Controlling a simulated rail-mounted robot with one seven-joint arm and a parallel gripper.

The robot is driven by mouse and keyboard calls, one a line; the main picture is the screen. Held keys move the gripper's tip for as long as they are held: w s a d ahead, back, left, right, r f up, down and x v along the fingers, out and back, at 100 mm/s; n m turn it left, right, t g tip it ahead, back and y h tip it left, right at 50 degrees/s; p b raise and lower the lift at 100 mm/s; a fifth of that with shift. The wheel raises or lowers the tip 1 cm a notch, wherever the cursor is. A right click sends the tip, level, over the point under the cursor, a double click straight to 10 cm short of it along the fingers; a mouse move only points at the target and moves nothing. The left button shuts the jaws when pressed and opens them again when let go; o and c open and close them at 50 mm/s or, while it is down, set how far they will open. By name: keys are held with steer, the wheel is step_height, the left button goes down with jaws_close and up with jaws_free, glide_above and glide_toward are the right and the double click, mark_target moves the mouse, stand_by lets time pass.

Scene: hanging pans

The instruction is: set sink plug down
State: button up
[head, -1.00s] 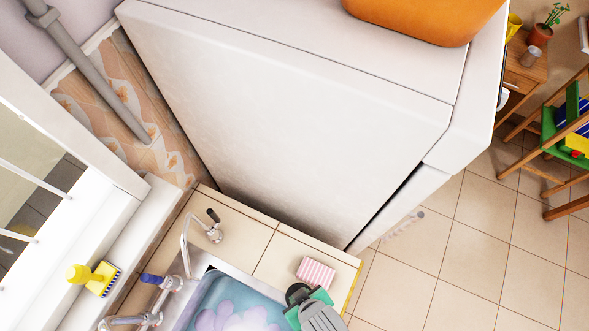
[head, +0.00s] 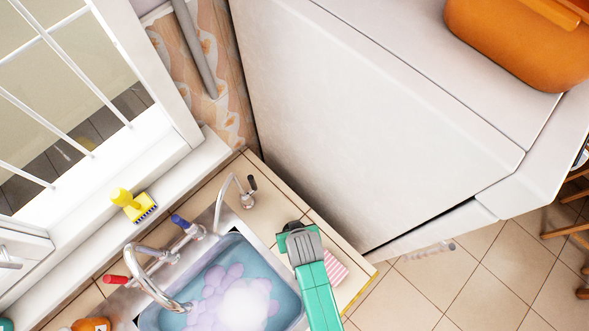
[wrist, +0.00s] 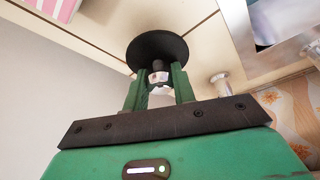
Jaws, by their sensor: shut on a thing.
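The sink plug is a black round disc (wrist: 157,48) with a small metallic stem, seen in the wrist view. My gripper (wrist: 159,76) is shut on the stem, with a green finger on each side. In the head view my green gripper (head: 300,238) is over the tiled counter (head: 276,205) just beyond the sink's back right corner. Only a dark part of the plug (head: 292,226) shows there past my gripper. Tile lies behind the disc in the wrist view; I cannot tell whether the disc touches it.
The sink (head: 292,292) holds water and pale foam. A small tap (head: 240,190) stands left of my gripper, and a large mixer tap (head: 150,270) farther left. A pink striped block (head: 334,267) lies right of my arm. A white fridge (head: 380,120) rises behind the counter.

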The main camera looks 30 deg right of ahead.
steer(key=shift+w, duration=0.25)
steer(key=shift+w+d+f, duration=0.1)
steer(key=shift+f, duration=1.7)
steer(key=shift+f, duration=0.15)
steer(key=o, duration=1)
steer(key=p+v, duration=0.1)
steer(key=v, duration=1.1)
steer(key=shift+r, duration=0.2)
